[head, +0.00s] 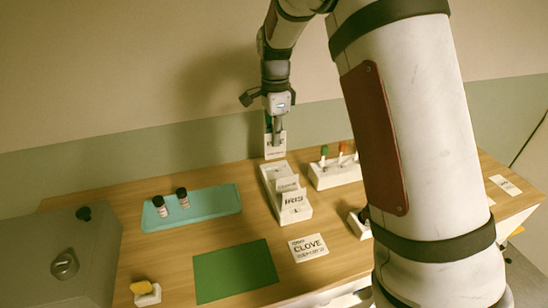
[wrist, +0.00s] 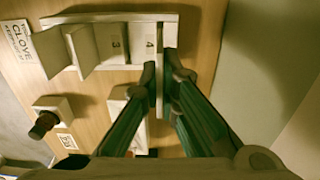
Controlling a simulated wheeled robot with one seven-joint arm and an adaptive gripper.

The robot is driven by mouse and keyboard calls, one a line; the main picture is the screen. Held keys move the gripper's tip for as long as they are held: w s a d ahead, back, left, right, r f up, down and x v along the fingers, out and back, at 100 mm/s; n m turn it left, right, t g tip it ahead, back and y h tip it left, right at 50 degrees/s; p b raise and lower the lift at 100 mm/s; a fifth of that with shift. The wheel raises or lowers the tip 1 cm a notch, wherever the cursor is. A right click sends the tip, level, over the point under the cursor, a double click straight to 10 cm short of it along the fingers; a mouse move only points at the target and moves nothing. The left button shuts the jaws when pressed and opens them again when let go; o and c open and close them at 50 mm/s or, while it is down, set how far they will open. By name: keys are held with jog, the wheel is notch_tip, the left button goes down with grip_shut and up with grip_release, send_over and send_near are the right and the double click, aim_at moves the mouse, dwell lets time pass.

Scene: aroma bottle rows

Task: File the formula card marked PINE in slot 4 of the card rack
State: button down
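My gripper (head: 275,122) is over the far end of the white card rack (head: 293,215). In the wrist view its fingertips (wrist: 164,76) are closed on a white card (wrist: 159,98), seen nearly edge-on. This held card (head: 275,146) hangs upright in the head view; its print is too small to read. In the wrist view the rack (wrist: 100,17) shows labels 3 and 4, and the card is just right of the 4 label. I cannot tell whether its lower edge is inside slot 4. A card marked IRIS (head: 292,198) and another card (head: 287,183) stand in nearer slots.
A CLOVE card (head: 308,247) lies flat beside the green mat (head: 235,270). A teal tray (head: 215,203) with two dark-capped bottles is left of the rack. A white holder with coloured-top items (head: 335,176) stands close at its right. A grey box (head: 60,255) is far left.

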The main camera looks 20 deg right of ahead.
aim_at(275, 156)
jog(key=shift+f+p, duration=0.4)
jog(key=shift+f, duration=2.75)
jog(key=shift+f, duration=0.1)
jog(key=c, duration=1.8)
grip_release()
